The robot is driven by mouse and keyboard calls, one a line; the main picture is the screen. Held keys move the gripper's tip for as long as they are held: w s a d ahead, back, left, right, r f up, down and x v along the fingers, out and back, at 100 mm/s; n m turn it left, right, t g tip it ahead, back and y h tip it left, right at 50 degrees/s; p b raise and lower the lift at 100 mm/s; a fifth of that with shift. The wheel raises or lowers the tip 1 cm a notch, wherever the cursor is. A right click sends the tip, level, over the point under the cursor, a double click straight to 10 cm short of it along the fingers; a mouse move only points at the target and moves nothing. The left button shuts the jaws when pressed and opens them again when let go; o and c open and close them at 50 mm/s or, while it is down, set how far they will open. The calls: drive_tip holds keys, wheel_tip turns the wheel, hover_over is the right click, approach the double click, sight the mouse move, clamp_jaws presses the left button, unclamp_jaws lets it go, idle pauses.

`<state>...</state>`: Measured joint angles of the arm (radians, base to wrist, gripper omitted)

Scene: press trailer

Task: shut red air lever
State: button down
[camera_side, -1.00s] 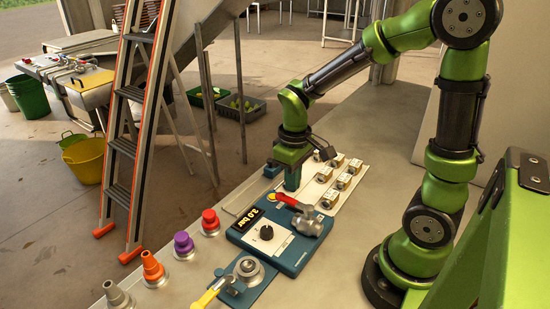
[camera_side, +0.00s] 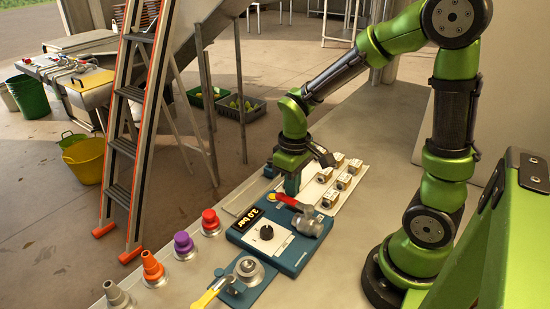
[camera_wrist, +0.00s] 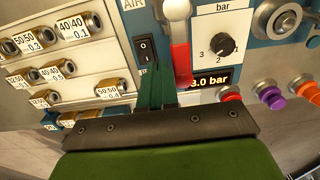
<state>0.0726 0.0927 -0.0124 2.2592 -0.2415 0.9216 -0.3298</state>
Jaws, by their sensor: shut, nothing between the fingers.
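The red air lever (camera_side: 287,201) sits on the valve (camera_side: 309,222) of the blue press panel (camera_side: 290,262). In the wrist view the red lever (camera_wrist: 181,62) runs up and down beside the fingers, its upper end meeting the grey valve part. My gripper (camera_side: 292,190) is shut and empty, pointing down at the lever's far side. In the wrist view its green fingertips (camera_wrist: 158,72) are just left of the lever's red end. I cannot tell whether they touch it.
A black rocker switch (camera_wrist: 145,49) is close left of the fingers. The pressure display (camera_side: 264,218) reads 3.0 bar, near a black knob (camera_side: 266,233). Several labelled brass nozzles (camera_side: 344,182) stand on a pale tray behind. Coloured cones (camera_side: 183,242) line the left.

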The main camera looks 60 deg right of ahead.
drive_tip(key=shift+w+a, duration=0.15)
drive_tip(key=shift+a, duration=0.45)
drive_tip(key=shift+w+a, duration=0.15)
drive_tip(key=shift+a, duration=0.45)
drive_tip(key=shift+s+a, duration=0.25)
drive_tip(key=shift+a, duration=0.95)
